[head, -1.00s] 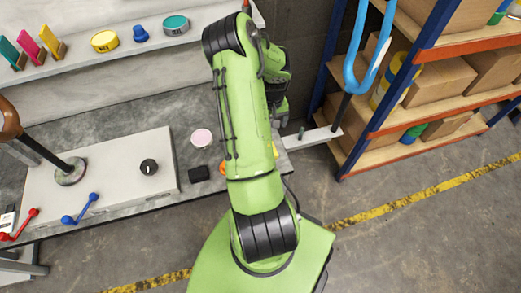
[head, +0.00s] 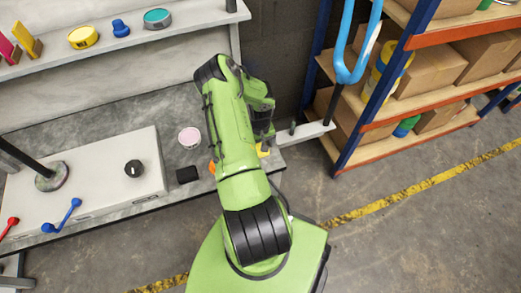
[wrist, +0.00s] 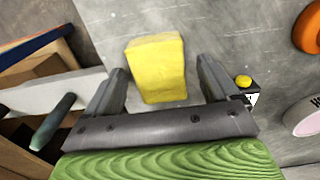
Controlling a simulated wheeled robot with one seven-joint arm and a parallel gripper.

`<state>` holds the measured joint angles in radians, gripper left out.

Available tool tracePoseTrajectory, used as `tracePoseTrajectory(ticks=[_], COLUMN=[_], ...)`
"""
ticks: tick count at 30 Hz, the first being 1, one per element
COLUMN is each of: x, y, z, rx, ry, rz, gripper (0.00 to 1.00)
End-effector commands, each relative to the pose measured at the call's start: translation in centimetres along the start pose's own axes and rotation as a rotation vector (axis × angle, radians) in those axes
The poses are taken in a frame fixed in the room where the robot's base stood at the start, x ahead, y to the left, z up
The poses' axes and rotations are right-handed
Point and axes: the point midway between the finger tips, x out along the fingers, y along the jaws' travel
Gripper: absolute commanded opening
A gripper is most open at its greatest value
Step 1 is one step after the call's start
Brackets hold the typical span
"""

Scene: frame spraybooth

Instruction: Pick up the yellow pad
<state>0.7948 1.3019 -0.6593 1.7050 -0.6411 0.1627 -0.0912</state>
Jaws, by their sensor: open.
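The yellow pad (wrist: 157,68) is a small block lying on the grey bench top in the wrist view. In the head view only a bit of the yellow pad (head: 263,150) shows beside my arm. My gripper (wrist: 160,88) is open in the wrist view, with one finger on each side of the pad's near part. I cannot tell how far the fingertips are above the bench. In the head view my gripper is mostly hidden behind my arm.
An orange ring (wrist: 308,28) and a pink-topped round tin (head: 189,138) lie near the pad. A black block (head: 187,175) sits by the white box (head: 90,175). A grey bar (head: 308,132) juts from the bench's right end toward the shelving (head: 365,135).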

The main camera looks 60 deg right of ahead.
Motion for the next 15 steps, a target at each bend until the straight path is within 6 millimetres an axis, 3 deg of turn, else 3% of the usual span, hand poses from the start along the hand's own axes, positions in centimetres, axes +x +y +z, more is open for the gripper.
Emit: tracePoseTrajectory(ticks=[6,15], x=[0.03,0.01], y=[0.00,-0.01], z=[-0.07,-0.05], rx=[0.000,0.000], ry=[0.002,0.001], rz=[0.000,0.000], gripper=[0.88,0.42])
